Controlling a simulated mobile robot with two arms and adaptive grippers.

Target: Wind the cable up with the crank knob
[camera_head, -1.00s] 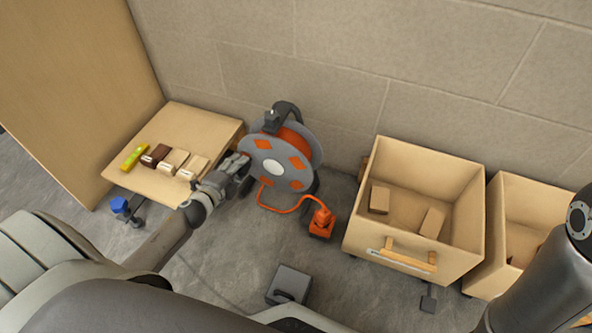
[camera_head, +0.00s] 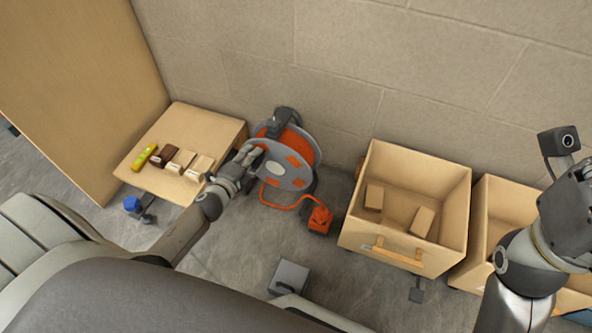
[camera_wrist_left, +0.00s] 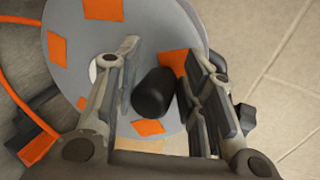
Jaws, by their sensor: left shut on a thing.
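The cable reel (camera_head: 290,172) stands on the floor by the wall, a grey disc with orange patches and a dark handle on top. Its grey disc (camera_wrist_left: 75,35) fills much of the left wrist view. The black crank knob (camera_wrist_left: 154,94) sticks out from the disc between the fingers of my left gripper (camera_wrist_left: 168,75), which is shut on it. In the head view my left gripper (camera_head: 248,156) is at the disc's upper left and hides the knob. The orange cable (camera_head: 280,207) runs from the reel to an orange plug block (camera_head: 320,219) on the floor. My right gripper is out of view.
A low wooden table (camera_head: 215,136) with several small blocks stands left of the reel. A wooden crate (camera_head: 455,205) with two blocks stands to the right, another crate (camera_head: 510,207) beyond it. A grey box (camera_head: 290,277) lies on the floor in front.

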